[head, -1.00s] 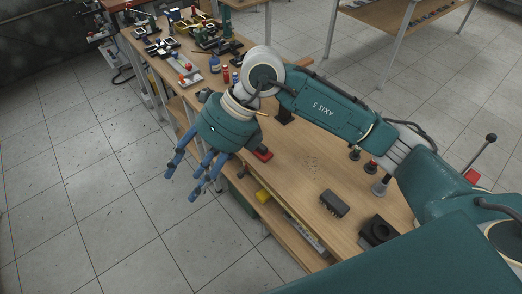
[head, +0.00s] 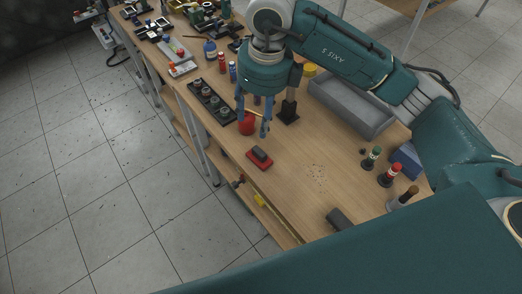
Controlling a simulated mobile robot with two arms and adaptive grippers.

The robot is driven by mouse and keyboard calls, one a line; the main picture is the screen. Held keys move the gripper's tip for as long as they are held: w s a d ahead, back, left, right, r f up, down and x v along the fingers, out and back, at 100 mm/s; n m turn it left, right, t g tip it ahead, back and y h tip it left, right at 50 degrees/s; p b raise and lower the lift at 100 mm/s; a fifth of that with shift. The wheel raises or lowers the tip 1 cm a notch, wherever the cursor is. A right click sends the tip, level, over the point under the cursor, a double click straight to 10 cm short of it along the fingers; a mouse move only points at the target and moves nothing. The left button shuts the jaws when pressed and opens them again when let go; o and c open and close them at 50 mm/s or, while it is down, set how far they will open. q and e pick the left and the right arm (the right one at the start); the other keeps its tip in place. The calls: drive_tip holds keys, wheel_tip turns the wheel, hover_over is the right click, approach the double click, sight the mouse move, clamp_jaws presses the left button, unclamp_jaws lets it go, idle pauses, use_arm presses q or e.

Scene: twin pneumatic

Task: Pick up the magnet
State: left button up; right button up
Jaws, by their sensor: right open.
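My right gripper (head: 254,116) points down over the wooden bench, its blue fingers spread apart. A round red object (head: 246,124) shows between and behind the fingers, partly covered by them; I cannot tell whether they touch it. A red block with a dark grey top (head: 260,159) lies on the bench just in front of the fingers. I cannot tell for sure which of these is the magnet. My left gripper is not in view.
A black rack with several round pieces (head: 211,103) lies left of the gripper. A grey tray (head: 350,108) and a dark upright stand (head: 288,108) are to the right. Red and green-topped pieces (head: 381,166) stand further right. The bench's middle front (head: 300,205) is clear.

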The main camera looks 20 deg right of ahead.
wheel_tip(320, 180, down, 2)
drive_tip(key=b, duration=0.4)
hover_over(258, 153)
wheel_tip(258, 153, down, 9)
drive_tip(key=shift+s+a+r, duration=0.1)
drive_tip(key=shift+a+r, duration=0.05)
drive_tip(key=shift+r, duration=0.05)
drive_tip(key=shift+f+p, duration=0.3)
drive_tip(key=shift+f, duration=0.25)
drive_tip(key=f, duration=0.1)
drive_tip(key=f+p, duration=0.1)
drive_tip(key=f, duration=0.1)
drive_tip(key=shift+d+f, duration=0.25)
drive_tip(key=shift+f, duration=0.05)
drive_tip(key=shift+f+p, duration=0.3)
drive_tip(key=shift+f, duration=0.25)
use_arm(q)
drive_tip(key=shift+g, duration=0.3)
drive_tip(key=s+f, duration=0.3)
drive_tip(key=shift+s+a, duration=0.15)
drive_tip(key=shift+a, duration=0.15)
